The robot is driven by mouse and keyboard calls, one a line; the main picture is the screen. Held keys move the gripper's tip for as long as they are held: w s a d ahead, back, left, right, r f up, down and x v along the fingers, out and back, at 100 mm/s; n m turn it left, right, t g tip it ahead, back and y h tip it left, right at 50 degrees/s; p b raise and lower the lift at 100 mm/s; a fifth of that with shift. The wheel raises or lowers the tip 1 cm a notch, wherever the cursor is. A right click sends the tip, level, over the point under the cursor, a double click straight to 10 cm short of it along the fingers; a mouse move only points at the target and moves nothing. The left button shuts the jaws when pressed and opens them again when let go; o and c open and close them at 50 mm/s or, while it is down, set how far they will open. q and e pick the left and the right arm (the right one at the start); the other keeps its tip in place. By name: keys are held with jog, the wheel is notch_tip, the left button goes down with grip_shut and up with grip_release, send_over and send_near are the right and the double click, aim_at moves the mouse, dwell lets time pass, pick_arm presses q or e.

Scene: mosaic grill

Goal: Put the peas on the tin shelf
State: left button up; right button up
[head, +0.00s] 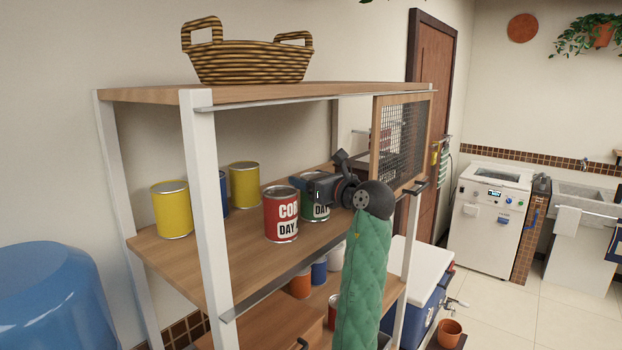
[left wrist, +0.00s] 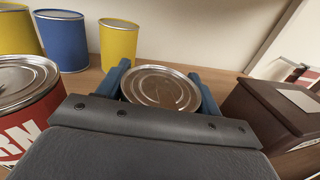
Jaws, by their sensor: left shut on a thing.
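The peas look to be the green can (head: 318,211) with a white label, beside the red corn can (head: 281,214) on the upper wooden shelf (head: 190,258). My left gripper (head: 309,186) is shut on the green can near its top. In the left wrist view its metal lid (left wrist: 160,88) sits between the blue fingers. The can is upright; I cannot tell whether its base touches the board. The tin shelf looks to be this board, with two yellow cans (head: 171,209) (head: 244,185) and a blue can (left wrist: 63,40) behind. My right gripper is not in view.
A brown box (left wrist: 272,118) stands close right of the gripper in the left wrist view. A mesh door (head: 404,140) hangs at the rack's right. A wicker basket (head: 250,62) sits on top. More cans stand on the lower shelf (head: 262,326). The upper shelf's front left is bare.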

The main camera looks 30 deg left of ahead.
pick_arm(q)
jog(key=shift+f, duration=0.1)
jog(key=o, duration=1.4)
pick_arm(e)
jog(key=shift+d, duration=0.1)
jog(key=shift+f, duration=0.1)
pick_arm(q)
jog(key=shift+s+d+b, duration=0.1)
jog(key=shift+d+b, duration=0.25)
jog(key=shift+d, duration=0.05)
jog(key=b+v, duration=0.3)
jog(key=v, duration=0.3)
jog(key=shift+d, duration=0.15)
jog(key=b+v, duration=0.1)
jog(key=v, duration=0.2)
jog(key=shift+s+d+b, duration=0.15)
jog(key=shift+d+b, duration=0.15)
jog(key=shift+s+d, duration=0.15)
jog(key=shift+d, duration=0.5)
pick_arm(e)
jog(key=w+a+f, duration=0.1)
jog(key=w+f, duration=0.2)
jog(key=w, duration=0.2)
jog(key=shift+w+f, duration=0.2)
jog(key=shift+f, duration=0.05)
